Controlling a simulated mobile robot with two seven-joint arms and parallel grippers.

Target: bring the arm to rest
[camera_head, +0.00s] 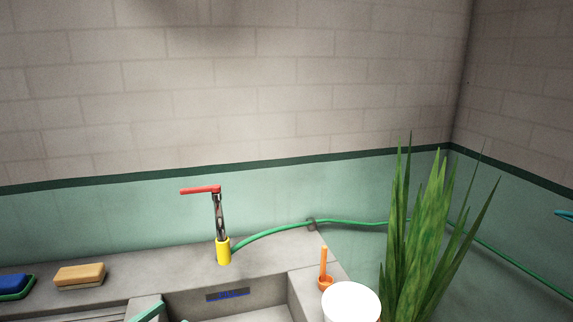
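Neither of my grippers can be made out in the head view, and no arm of mine is clearly recognisable. Another pale teal piece (148,311) shows at the bottom edge, left of the basin. I cannot tell what either one is.
A grey sink counter (180,272) holds a yellow-based tap (223,250) with a red handle, a tan block (80,274), a blue block (14,283) and an orange ladle-like tool (324,275). A white round object (351,302), tall plant (430,225) and green hose (350,222) stand right.

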